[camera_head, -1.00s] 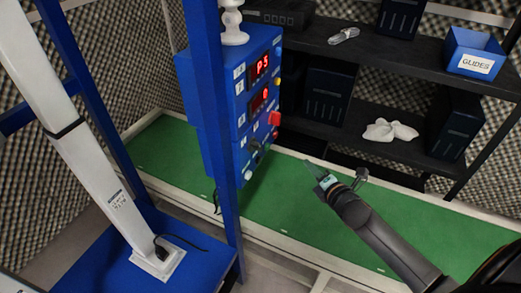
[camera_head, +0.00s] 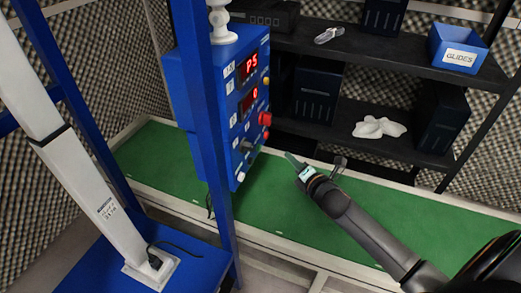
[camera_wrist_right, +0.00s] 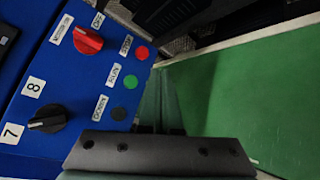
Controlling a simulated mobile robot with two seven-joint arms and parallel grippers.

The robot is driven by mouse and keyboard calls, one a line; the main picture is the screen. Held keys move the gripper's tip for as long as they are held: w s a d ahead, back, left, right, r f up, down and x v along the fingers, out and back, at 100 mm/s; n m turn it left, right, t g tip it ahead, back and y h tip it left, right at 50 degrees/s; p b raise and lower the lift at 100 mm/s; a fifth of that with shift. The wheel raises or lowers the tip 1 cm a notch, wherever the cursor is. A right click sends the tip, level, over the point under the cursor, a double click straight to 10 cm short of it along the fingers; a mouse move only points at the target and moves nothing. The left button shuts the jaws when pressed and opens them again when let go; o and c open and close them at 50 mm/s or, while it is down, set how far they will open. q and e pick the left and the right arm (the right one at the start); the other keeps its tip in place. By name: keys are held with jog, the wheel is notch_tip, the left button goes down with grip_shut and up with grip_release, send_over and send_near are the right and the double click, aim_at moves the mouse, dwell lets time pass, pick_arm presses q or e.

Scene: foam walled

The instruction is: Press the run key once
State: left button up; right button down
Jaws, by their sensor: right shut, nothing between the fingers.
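The blue control box (camera_head: 222,62) stands behind a blue post at centre left, with red displays reading "P5" and "0". In the right wrist view its face (camera_wrist_right: 62,86) shows a green button (camera_wrist_right: 130,81) whose label appears to read RUN. A red button (camera_wrist_right: 142,52) is above it and a dark button (camera_wrist_right: 119,113) below it. My right gripper (camera_head: 291,159) is shut and empty, just right of the box, with a visible gap. Its thin, greenish fingers (camera_wrist_right: 160,95) show right of the buttons, apart from them. My left gripper is not in view.
A red knob (camera_wrist_right: 88,40) and a black knob (camera_wrist_right: 48,118) stick out from the box face. A green surface (camera_head: 290,205) with pale edges lies below, clear. Dark shelves (camera_head: 390,60) behind hold a blue GLIDES bin (camera_head: 458,48) and a white cloth (camera_head: 379,127).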

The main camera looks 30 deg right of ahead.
aim_at(259, 148)
jog(key=w+a+b, duration=0.1)
jog(key=w+a, duration=0.3)
jog(key=shift+w, duration=0.3)
dwell(0.6)
dwell(1.0)
jog(key=shift+w, duration=0.1)
jog(key=shift+w+a, duration=0.2)
jog(key=shift+a, duration=0.05)
